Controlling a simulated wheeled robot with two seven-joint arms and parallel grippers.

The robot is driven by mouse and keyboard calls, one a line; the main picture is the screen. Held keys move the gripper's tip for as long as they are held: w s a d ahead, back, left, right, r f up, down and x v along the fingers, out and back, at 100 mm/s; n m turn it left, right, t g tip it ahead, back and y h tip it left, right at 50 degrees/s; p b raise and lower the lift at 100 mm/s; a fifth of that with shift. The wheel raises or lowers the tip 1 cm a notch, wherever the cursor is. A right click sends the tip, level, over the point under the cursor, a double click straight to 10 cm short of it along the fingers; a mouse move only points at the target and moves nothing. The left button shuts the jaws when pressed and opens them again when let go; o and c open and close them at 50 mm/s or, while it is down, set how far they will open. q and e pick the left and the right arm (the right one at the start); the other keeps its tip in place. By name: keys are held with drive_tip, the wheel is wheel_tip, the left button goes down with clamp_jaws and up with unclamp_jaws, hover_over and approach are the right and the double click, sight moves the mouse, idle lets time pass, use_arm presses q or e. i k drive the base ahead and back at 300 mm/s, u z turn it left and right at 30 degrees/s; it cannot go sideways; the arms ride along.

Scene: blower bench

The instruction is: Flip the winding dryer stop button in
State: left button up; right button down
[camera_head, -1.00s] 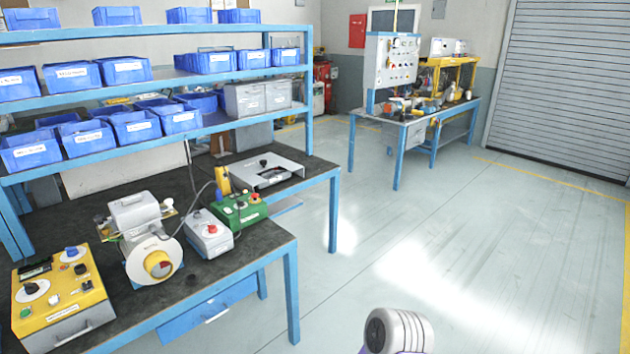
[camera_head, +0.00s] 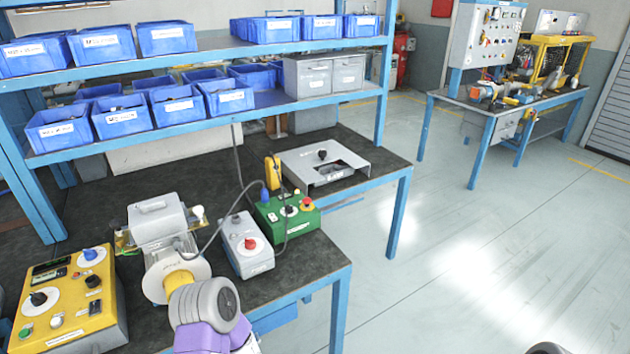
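Several control boxes stand on the dark bench top. No label is readable enough to tell which one is the winding dryer. A grey box (camera_head: 236,258) carries a red knob (camera_head: 250,243). Neither gripper shows. A grey and purple link of my arm stands in front of the bench and covers part of the motor-like unit (camera_head: 160,225).
A blue shelf rack (camera_head: 250,112) with blue bins rises behind the boxes. A grey panel (camera_head: 338,160) with a black knob lies at the bench's far right. Another workbench (camera_head: 440,98) with a grey panel stands at the back right. The floor (camera_head: 430,270) between is clear.

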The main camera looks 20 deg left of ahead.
sight(307, 201)
drive_tip(key=u, duration=0.55)
drive_tip(key=i, duration=1.05)
drive_tip(key=u, duration=0.7)
